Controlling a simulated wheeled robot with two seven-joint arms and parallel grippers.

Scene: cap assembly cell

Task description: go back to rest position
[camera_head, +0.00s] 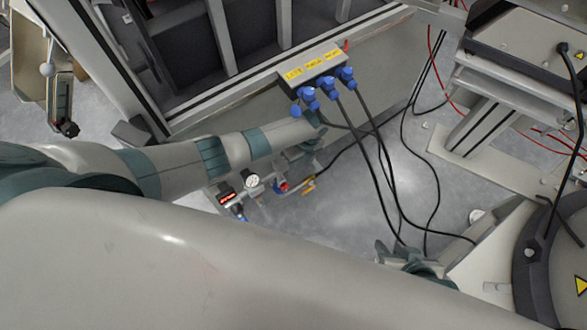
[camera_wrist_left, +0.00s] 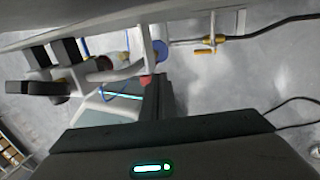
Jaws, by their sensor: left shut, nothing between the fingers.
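My left arm reaches in from the left in the head view. Its gripper (camera_head: 306,150) is at the arm's end, below the blue plugs and above the floor, small and partly hidden by the wrist. In the left wrist view the dark fingers (camera_wrist_left: 160,98) are together with nothing between them.
A socket box (camera_head: 312,66) with blue plugs (camera_head: 327,84) and black cables hangs close to my left gripper. A pressure gauge (camera_head: 252,181) and yellow valve (camera_head: 309,184) sit below it. A round machine (camera_head: 530,252) stands at right. Grey floor (camera_head: 345,205) is open between.

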